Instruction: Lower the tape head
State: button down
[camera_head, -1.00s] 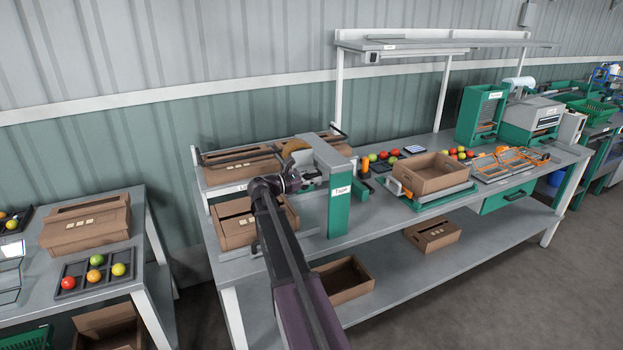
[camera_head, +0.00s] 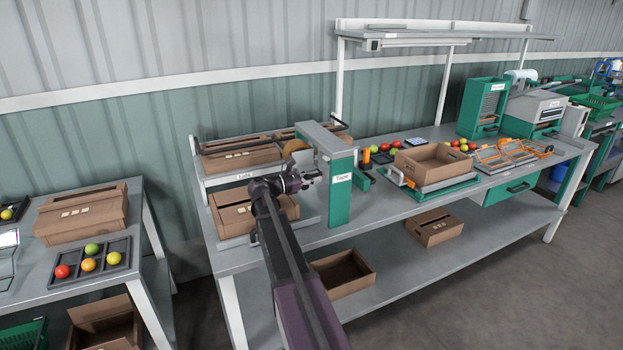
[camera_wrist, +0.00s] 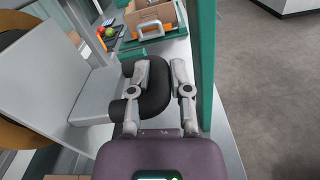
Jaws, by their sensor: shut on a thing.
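The tape machine (camera_head: 340,200) is a green and grey arch labelled "Tape" on the bench, with a tan tape roll (camera_head: 296,147) at its back; the roll also shows at the left edge of the wrist view (camera_wrist: 14,90). My gripper (camera_head: 312,177) is at the left side of the arch. In the wrist view my gripper (camera_wrist: 163,85) is shut on a dark rounded handle (camera_wrist: 154,92) beside the green post (camera_wrist: 201,60). A brown carton (camera_head: 236,217) sits under my arm, left of the arch. The tape head itself is mostly hidden by my gripper and the arch.
An open carton (camera_head: 430,168) stands on a green-framed platform right of the arch. Tomatoes in trays (camera_head: 383,150) lie behind it. Flat cartons fill the rack labelled "Lids" (camera_head: 243,177) behind my arm. A shelf with open boxes (camera_head: 343,278) runs below the bench.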

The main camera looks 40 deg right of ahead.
jog(key=shift+f, duration=0.35)
jog(key=c, duration=0.6)
grip_release()
jog(key=shift+w+d+f, duration=0.1)
jog(key=shift+w+f, duration=0.05)
jog(key=shift+f, duration=0.05)
jog(key=shift+o, duration=0.2)
jog(key=shift+r, duration=0.1)
jog(key=shift+a, duration=0.2)
jog(key=shift+a, duration=0.2)
jog(key=v, duration=1.1)
